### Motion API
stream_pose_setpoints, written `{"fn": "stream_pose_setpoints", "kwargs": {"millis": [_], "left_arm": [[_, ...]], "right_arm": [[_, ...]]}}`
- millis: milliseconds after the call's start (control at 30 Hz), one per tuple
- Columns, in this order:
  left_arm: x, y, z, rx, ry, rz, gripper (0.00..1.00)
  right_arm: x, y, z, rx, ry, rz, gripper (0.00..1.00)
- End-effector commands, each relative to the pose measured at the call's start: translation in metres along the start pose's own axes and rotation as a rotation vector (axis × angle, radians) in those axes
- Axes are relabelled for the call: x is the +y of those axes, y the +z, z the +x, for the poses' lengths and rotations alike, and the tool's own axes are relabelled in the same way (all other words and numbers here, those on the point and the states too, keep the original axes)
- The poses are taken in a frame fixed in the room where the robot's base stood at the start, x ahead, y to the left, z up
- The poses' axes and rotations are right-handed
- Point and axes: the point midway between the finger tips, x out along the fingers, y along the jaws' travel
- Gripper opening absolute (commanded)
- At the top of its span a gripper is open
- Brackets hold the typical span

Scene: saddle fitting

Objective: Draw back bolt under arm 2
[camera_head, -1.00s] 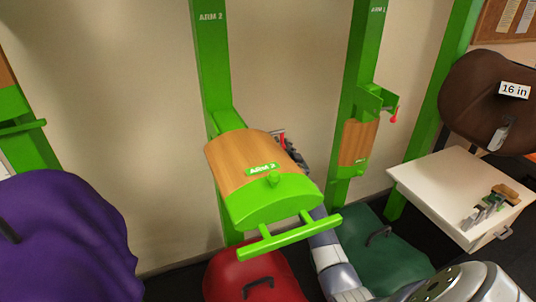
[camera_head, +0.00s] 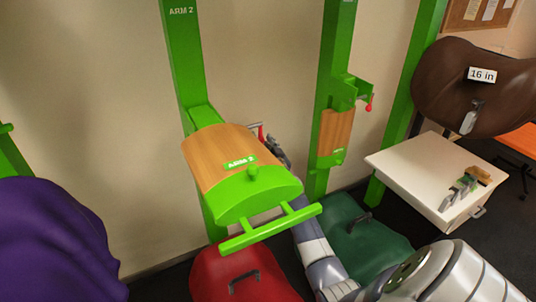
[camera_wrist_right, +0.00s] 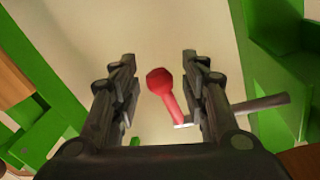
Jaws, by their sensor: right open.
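Arm 2 (camera_head: 215,155) is a green bracket with a curved wooden top, labelled "ARM 2", on a green upright. Its red bolt handle (camera_head: 261,132) shows just past the wood's right side, partly hidden. My right gripper (camera_head: 274,146) is beside it, partly behind the arm. In the right wrist view, my right gripper (camera_wrist_right: 158,60) is open, and the red knob (camera_wrist_right: 160,80) of the handle appears between its fingers. A grey rod (camera_wrist_right: 245,106) runs right from the handle's lower end, passing behind the right finger. I cannot tell whether the fingers touch the handle. My left gripper is not in view.
A second wooden-topped green arm (camera_head: 335,132) with a red handle (camera_head: 369,103) stands to the right. Red (camera_head: 235,278) and green (camera_head: 375,245) pads lie below. A white cabinet (camera_head: 410,165) and a brown saddle (camera_head: 460,85) are at right, a purple cover (camera_head: 50,240) at left.

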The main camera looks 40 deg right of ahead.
Motion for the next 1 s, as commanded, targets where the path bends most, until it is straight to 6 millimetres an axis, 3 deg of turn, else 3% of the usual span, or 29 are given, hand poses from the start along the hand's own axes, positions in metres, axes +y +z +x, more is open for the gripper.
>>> {"fn": "stream_pose_setpoints", "kwargs": {"millis": [500,700,1000], "left_arm": [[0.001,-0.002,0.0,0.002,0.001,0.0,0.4],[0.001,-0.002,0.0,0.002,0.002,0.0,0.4],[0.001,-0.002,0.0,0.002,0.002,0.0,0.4]], "right_arm": [[0.001,0.001,-0.091,-0.002,0.002,0.002,0.41],[0.001,0.0,-0.106,0.0,0.002,0.003,0.41],[0.001,0.0,-0.107,0.0,0.002,0.002,0.41]]}}
